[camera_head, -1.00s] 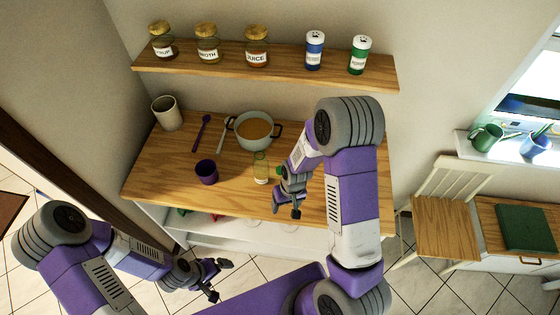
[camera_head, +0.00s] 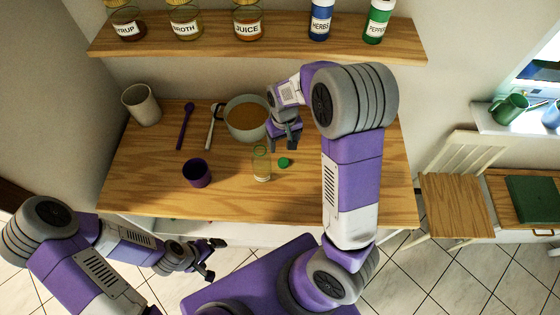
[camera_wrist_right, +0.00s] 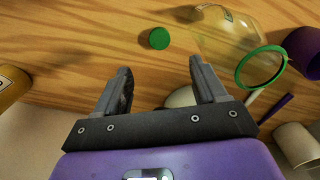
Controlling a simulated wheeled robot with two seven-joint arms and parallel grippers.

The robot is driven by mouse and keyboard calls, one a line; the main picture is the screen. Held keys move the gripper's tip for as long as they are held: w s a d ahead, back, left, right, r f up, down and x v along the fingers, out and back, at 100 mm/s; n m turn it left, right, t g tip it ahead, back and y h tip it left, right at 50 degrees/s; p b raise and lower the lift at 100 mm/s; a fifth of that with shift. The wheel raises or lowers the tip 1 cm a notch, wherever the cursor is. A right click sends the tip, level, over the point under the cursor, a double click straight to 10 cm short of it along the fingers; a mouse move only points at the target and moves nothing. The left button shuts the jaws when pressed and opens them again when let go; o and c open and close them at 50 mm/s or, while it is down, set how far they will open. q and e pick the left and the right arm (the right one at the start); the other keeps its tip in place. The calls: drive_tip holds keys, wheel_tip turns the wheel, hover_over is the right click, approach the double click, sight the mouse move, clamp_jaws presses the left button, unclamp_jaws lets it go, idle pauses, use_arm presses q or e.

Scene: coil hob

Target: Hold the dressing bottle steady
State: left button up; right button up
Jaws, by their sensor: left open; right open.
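The dressing bottle (camera_head: 261,166) is a clear glass bottle with a little pale yellow in it, standing upright and uncapped on the wooden counter. A green cap (camera_head: 284,162) lies on the counter just right of it. The right wrist view shows the bottle (camera_wrist_right: 228,38) with its green rim, and the cap (camera_wrist_right: 158,38). My right gripper (camera_head: 283,146) is open and empty above the counter, behind and right of the bottle and apart from it; its fingers also show in the wrist view (camera_wrist_right: 160,70). My left gripper (camera_head: 214,259) is open and empty, in front of the counter at lower left.
A pot of brown soup (camera_head: 246,122) stands behind the bottle, close to my right gripper. A purple cup (camera_head: 197,173), purple spoon (camera_head: 185,128), pale utensil (camera_head: 211,130) and white crock (camera_head: 141,104) are to the left. A shelf (camera_head: 280,48) with jars is above. The counter's front is clear.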

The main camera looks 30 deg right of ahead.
hover_over(284, 163)
drive_tip(key=shift+a+f, duration=0.1)
drive_tip(key=shift+f, duration=3.2)
drive_tip(key=shift+s, duration=0.1)
wheel_tip(284, 163, down, 5)
drive_tip(key=shift+f+b, duration=0.15)
drive_tip(key=shift+b, duration=0.15)
drive_tip(key=c, duration=1.1)
